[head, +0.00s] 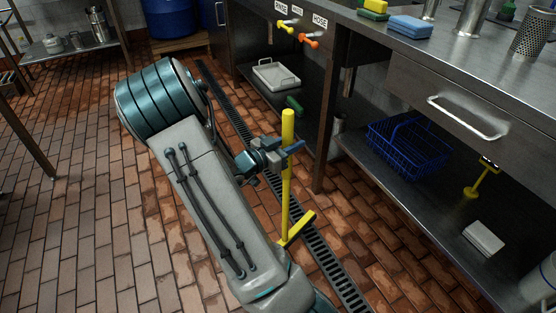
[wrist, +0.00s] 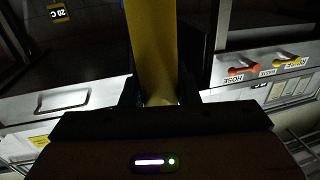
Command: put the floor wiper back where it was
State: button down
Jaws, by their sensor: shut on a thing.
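The floor wiper (head: 286,190) is a yellow pole with a short yellow crosspiece at its bottom end. It stands nearly upright in the head view, above or on the brick floor beside the drain; I cannot tell whether it touches. My gripper (head: 284,152) is shut on the upper part of the pole, below its top end. In the wrist view the yellow pole (wrist: 153,45) runs up from between the dark jaws. The jaws' contact is partly hidden by darkness.
A steel counter (head: 415,62) with a lower shelf runs along the right. The shelf holds a blue wire basket (head: 408,148), a small yellow T-shaped thing (head: 482,178) and a white block (head: 484,238). A counter leg (head: 327,130) stands close right of the pole.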

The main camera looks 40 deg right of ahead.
jog(key=w+f+b, duration=0.4)
jog(key=w+f, duration=0.2)
jog(key=f, duration=0.1)
jog(key=shift+f, duration=0.35)
jog(key=shift+f, duration=0.15)
jog(key=c, duration=1.1)
grip_release()
